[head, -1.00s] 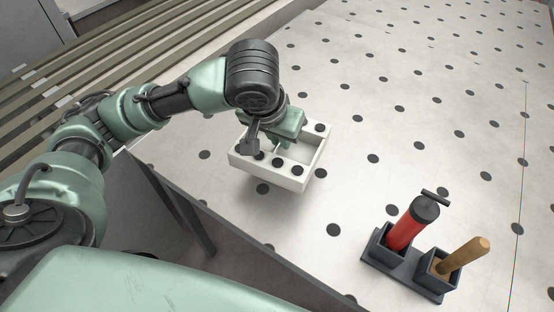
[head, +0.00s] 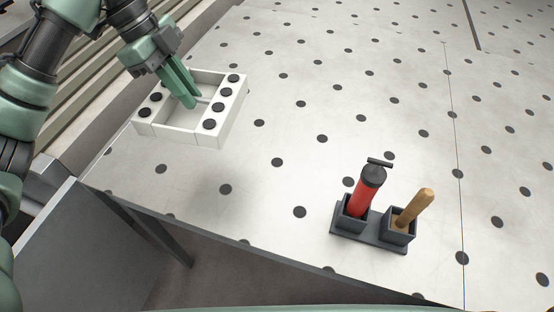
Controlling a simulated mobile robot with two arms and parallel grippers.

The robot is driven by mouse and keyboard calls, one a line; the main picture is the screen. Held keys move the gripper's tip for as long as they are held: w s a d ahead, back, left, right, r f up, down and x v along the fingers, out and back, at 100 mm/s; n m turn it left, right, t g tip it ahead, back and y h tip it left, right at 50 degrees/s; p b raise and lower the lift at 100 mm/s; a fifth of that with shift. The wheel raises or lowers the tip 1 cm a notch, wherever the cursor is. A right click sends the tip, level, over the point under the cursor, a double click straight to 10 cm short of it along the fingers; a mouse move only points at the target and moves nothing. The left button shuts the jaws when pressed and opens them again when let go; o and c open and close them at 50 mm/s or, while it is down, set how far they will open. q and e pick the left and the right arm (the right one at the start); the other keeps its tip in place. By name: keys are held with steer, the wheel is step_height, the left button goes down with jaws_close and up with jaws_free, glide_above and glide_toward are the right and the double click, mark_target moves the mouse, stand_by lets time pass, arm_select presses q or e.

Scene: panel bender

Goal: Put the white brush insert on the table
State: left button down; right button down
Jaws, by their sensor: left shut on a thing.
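The white brush insert (head: 180,135) is an open rectangular frame with black round brushes along two sides. It is in the upper left of the head view. My left gripper (head: 191,102) reaches down into the frame's opening and is shut on the insert; the exact contact is hard to see. The insert hangs over the left part of the table (head: 300,165), a white top dotted with black brushes. A soft shadow lies on the table below it, so it appears raised. My right gripper is not in view.
A dark holder (head: 370,238) near the table's front edge carries a red pump-like tool (head: 364,193) and a wooden handle (head: 414,208). Olive slats (head: 100,92) run beyond the table's left edge. The middle and back of the table are clear.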

arm_select(q)
steer(key=shift+d+r+m, duration=0.1)
steer(key=shift+r+m, duration=0.4)
steer(key=shift+f+p, duration=2.35)
steer(key=shift+f, duration=7.75)
steer(key=c, duration=1.5)
jaws_free()
steer(key=b+v, duration=0.4)
steer(key=v, duration=0.8)
steer(key=shift+w, duration=0.15)
